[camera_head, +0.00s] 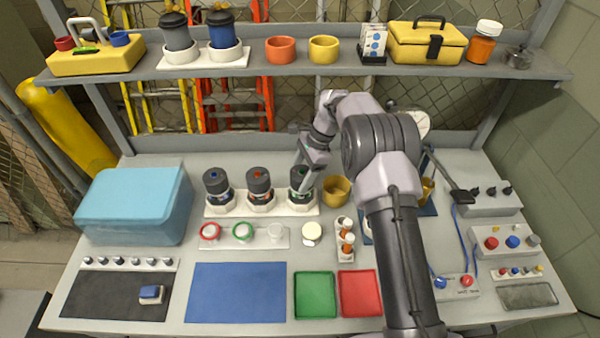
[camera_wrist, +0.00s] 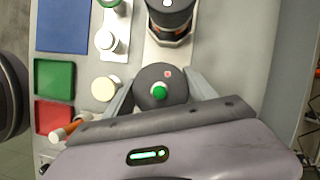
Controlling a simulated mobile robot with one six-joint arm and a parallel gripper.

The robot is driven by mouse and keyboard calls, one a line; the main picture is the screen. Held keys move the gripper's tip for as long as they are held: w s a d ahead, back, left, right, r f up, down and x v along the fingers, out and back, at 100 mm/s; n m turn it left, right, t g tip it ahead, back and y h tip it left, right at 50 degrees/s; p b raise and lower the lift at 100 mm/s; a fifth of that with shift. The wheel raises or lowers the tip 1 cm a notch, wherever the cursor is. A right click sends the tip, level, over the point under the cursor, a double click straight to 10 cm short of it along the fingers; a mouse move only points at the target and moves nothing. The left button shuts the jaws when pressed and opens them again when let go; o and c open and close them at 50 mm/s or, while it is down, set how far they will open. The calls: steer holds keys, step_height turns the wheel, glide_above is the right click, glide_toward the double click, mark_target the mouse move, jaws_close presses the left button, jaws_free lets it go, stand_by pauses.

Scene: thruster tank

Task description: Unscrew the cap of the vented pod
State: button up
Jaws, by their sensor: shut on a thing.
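Three dark-capped pods stand in a white rack (camera_head: 230,210) at the back of the bench: a left pod (camera_head: 216,184) with a blue mark, a middle pod (camera_head: 259,184) with a red mark and a right pod (camera_head: 297,194) with green on it. My gripper (camera_head: 302,176) is down at the right pod. In the wrist view my gripper (camera_wrist: 160,84) is shut on its round dark cap (camera_wrist: 152,74), one finger on each side. A green button and a small red mark show on the cap. Which pod is vented, I cannot tell.
A white strip with rings (camera_head: 242,232), a cream disc (camera_head: 312,232) and a rack of orange vials (camera_head: 345,240) lie in front. A yellow cup (camera_head: 336,190) stands close right of the pod. The blue mat (camera_head: 236,292) is clear. A shelf (camera_head: 260,68) runs above.

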steer(key=shift+w+n+g+h+p, duration=0.1)
steer(key=shift+n+g+h+p, duration=0.25)
steer(key=shift+n+p, duration=0.75)
steer(key=o, duration=1.3)
steer(key=shift+o, duration=0.2)
steer(key=shift+b, duration=0.4)
